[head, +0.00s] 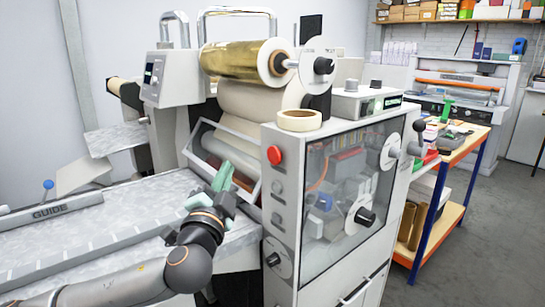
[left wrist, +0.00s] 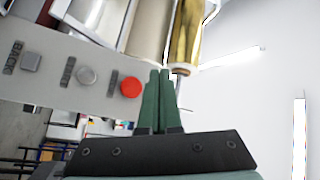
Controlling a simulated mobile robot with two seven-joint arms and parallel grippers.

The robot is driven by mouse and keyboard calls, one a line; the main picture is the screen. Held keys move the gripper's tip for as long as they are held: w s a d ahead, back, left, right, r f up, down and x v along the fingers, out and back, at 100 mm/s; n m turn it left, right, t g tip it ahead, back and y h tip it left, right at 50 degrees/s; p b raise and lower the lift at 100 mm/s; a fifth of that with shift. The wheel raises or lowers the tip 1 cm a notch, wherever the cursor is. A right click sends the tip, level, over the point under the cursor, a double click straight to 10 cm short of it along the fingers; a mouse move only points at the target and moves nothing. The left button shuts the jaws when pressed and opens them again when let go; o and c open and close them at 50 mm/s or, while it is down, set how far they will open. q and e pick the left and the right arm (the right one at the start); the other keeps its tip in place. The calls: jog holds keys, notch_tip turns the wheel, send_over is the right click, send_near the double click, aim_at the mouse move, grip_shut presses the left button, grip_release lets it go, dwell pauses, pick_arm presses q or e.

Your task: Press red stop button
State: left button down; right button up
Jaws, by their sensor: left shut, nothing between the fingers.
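The red stop button (head: 274,155) is a round knob high on the narrow front panel of the white machine (head: 283,205). Grey knobs sit below it in a column. In the left wrist view the red button (left wrist: 131,87) is just left of the green fingertips. My left gripper (head: 226,168) is shut and empty, with its fingers pointing up, to the left of the button. In the left wrist view the two fingers (left wrist: 159,73) lie together. A gap shows between the fingers and the button in the head view. My right gripper is not in view.
A gold foil roll (head: 235,60) is mounted above the machine, with a tape roll (head: 299,120) on its top. A clear guard (head: 222,157) stands behind my gripper. A metal feed table (head: 120,220) lies left. A workbench (head: 462,142) stands at right, with grey floor around it.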

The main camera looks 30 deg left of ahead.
pick_arm(q)
jog(key=p, duration=0.1)
send_near(269, 151)
jog(key=w+a+r, duration=0.1)
jog(key=w+a, duration=0.2)
jog(key=a, duration=0.1)
jog(key=shift+w+d+r, duration=0.15)
jog(key=shift+w+d, duration=0.4)
jog(key=shift+w, duration=0.1)
dwell(1.5)
jog(key=shift+w+d, duration=0.15)
jog(key=shift+w, duration=0.15)
jog(key=shift+w+d, duration=0.15)
jog(key=shift+w, duration=0.2)
dwell(0.6)
jog(key=shift+s, duration=0.15)
jog(key=shift+s+a, duration=0.35)
jog(key=shift+s, duration=0.25)
jog(key=shift+s+a+b, duration=0.1)
jog(key=shift+s+a, duration=0.2)
jog(key=shift+s, duration=0.5)
jog(key=shift+s+a+b, duration=0.15)
jog(key=shift+s+a, duration=0.2)
jog(key=shift+s, duration=0.4)
jog(key=shift+s+a+b, duration=0.1)
jog(key=shift+s+a, duration=0.2)
jog(key=shift+s, duration=0.5)
